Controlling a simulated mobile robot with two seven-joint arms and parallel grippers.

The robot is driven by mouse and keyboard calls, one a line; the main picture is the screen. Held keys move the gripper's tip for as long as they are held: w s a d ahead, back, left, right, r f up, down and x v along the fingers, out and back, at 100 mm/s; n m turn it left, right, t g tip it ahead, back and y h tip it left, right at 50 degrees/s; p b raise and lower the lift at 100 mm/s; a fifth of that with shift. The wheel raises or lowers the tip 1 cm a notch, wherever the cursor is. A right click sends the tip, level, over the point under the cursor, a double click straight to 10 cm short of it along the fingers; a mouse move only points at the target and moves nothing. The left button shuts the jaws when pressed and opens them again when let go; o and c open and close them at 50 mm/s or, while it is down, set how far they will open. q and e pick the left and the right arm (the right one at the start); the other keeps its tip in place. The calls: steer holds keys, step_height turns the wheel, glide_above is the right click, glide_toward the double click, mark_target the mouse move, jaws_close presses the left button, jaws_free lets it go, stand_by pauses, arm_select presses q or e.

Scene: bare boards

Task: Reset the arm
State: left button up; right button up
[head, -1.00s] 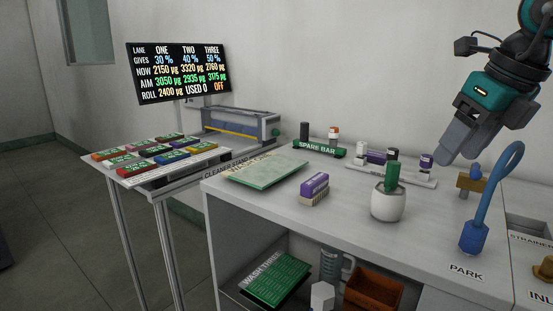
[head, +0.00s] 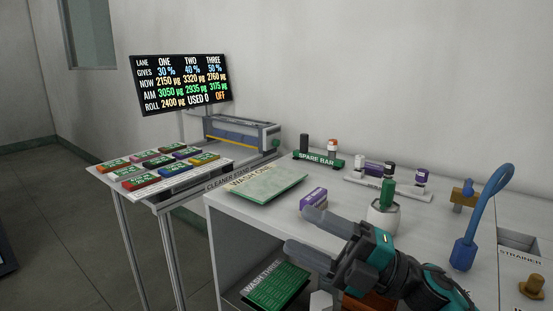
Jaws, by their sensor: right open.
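My right gripper (head: 306,236) is open and empty. It reaches in from the lower right, above the front edge of the white bench (head: 240,207). Its two grey fingers point left, with the upper finger just below the purple and white block (head: 313,197) in the picture. The gripper and arm hide part of the white pot (head: 382,219) with the green item (head: 387,193), and the bench front. My left gripper is not in view.
A side stand holds several coloured blocks (head: 150,162) and a grey machine (head: 240,135). A green board (head: 266,182) lies on the bench. The spare bar (head: 318,159) and a white rack (head: 385,182) stand behind. A blue looped tool (head: 464,252) stands upright at right.

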steer(key=d+f+m+t+h+p, duration=0.1)
steer(key=d+f+m+t+h, duration=0.25)
steer(key=f+m+h, duration=0.35)
steer(key=s+d+f+m+t+h+p, duration=0.1)
steer(key=d+f+m+t+h, duration=0.3)
steer(key=m, duration=0.5)
steer(key=d+f+m+t+h+p, duration=0.1)
steer(key=d+f+m+t+h, duration=0.1)
steer(key=f+m+t+h, duration=0.45)
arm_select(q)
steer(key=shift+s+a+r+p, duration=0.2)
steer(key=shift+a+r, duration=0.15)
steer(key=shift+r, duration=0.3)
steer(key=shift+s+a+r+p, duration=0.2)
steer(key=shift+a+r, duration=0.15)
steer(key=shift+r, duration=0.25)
arm_select(e)
steer(key=s+d+f+m+g+h, duration=0.2)
steer(key=s+f+m+g, duration=0.5)
steer(key=s+f, duration=0.6)
steer(key=shift+s+d+f+m+g, duration=0.35)
steer(key=shift+d+f+g, duration=0.2)
steer(key=shift+f+g, duration=0.3)
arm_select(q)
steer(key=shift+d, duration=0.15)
arm_select(e)
steer(key=shift+w, duration=0.1)
